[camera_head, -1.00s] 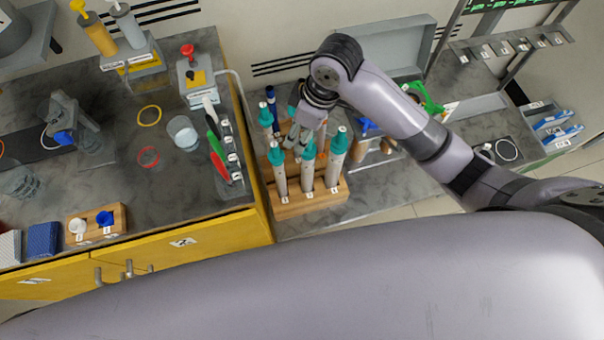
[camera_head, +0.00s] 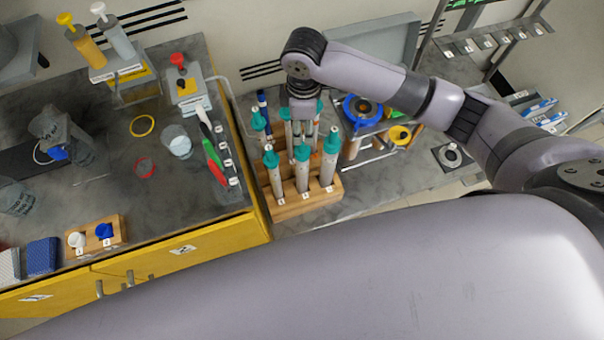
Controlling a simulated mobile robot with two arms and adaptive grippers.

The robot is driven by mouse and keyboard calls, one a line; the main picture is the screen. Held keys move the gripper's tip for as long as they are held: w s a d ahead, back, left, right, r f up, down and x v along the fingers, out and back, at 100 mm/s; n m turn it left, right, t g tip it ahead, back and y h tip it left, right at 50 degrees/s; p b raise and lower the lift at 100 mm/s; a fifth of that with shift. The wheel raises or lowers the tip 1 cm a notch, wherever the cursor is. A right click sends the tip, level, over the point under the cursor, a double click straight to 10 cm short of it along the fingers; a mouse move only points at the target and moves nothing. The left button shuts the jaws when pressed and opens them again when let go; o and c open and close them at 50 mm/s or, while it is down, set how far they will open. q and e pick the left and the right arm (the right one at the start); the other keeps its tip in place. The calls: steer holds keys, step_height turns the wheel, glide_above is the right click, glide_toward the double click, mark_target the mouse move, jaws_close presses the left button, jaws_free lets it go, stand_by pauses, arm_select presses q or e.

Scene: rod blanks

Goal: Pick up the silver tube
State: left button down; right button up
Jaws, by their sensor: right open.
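Several pale silver-grey tubes with teal tops stand upright in a wooden rack (camera_head: 305,203). The front row has a left tube (camera_head: 274,178), a middle tube (camera_head: 303,178) and a right tube (camera_head: 328,170). My right gripper (camera_head: 302,135) points down, open, over the back of the rack behind the front row. Its fingers are near the back tubes, and I cannot tell whether they surround one. My left gripper is out of view.
A blue ring-shaped item (camera_head: 362,108) and a yellow round part (camera_head: 400,134) sit right of the rack. My forearm spans above the right side.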

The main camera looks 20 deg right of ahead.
step_height(320, 180, down, 2)
steer(key=shift+w+a+f+p, duration=0.1)
steer(key=shift+f+p, duration=0.65)
steer(key=shift+f, duration=2.05)
jaws_close()
